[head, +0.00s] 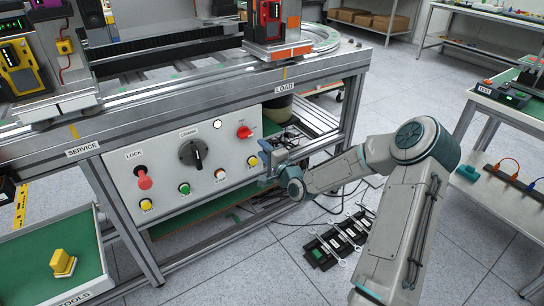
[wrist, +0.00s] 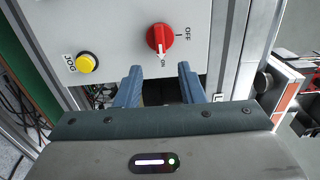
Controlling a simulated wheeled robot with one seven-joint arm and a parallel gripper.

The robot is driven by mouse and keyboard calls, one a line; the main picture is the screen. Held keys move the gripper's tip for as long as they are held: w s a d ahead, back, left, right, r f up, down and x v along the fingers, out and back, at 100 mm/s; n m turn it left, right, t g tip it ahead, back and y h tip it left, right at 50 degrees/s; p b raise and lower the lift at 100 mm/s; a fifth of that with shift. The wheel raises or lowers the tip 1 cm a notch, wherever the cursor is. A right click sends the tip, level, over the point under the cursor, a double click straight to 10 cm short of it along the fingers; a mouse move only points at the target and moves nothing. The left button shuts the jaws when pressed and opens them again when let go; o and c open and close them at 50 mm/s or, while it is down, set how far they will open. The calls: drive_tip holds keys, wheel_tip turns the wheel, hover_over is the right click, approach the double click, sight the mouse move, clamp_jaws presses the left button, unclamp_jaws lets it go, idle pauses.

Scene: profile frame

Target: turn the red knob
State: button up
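The red knob (head: 244,132) is at the upper right of a light grey control panel (head: 165,208). In the wrist view the red knob (wrist: 160,36) is round with a white pointer aimed down the picture, at a small label I cannot read surely; an OFF label stands to its right. My gripper (head: 266,163) is at the panel's right end, below and right of the knob. In the wrist view my gripper (wrist: 159,70) has its two blue fingers apart, nothing visible between them, with the knob beyond the tips. The fingers do not appear to touch the knob.
A yellow JOG button (wrist: 86,62) is left of my fingers. A metal frame post (wrist: 238,50) stands to the right. Cables and a tool rack (head: 338,240) lie on the floor.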

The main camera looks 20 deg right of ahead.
drive_tip(key=v, duration=0.5)
idle(0.3)
drive_tip(key=s+a+r+n+g+h+p, duration=0.2)
drive_tip(key=s+r+n+g+p, duration=0.5)
drive_tip(key=s+r+p, duration=0.4)
drive_tip(key=s+a+r+n+g+h+p, duration=0.2)
drive_tip(key=s+r+n+g+p, duration=0.5)
drive_tip(key=s+r, duration=1.4)
drive_tip(key=s+h+p, duration=0.1)
drive_tip(key=s+p, duration=0.1)
drive_tip(key=p, duration=0.1)
drive_tip(key=shift+a+h+p, duration=0.3)
drive_tip(key=shift+a+p, duration=0.05)
drive_tip(key=shift+a, duration=0.05)
